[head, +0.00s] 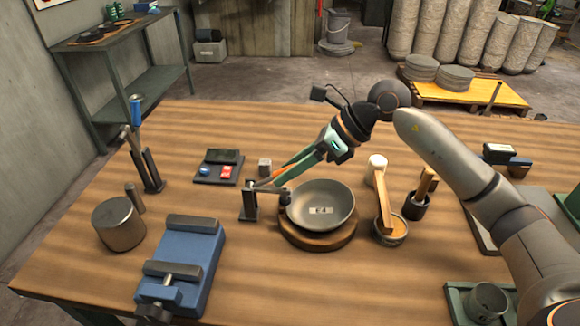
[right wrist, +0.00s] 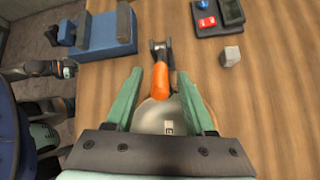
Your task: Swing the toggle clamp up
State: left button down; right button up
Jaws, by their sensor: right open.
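The toggle clamp (head: 250,203) stands on a dark post just left of the grey bowl (head: 320,206). Its metal arm lies low, reaching right to the bowl's rim; I cannot tell whether its tip touches. In the right wrist view its orange handle (right wrist: 160,82) lies between the green fingers, pointing towards the bowl. My right gripper (head: 281,173) is open around the handle, with a gap on both sides. The bowl sits on a round wooden base (head: 318,243). My left gripper is not in the head view.
A blue vise (head: 185,262) and a metal cylinder (head: 118,224) stand at the left. Behind them is a blue-handled upright tool (head: 136,112). A dark button panel (head: 218,167) and small grey cube (head: 265,167) lie behind the clamp.

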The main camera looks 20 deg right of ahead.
jog(key=shift+a+f, duration=0.1)
jog(key=shift+c, duration=0.3)
grip_shut()
dwell(1.1)
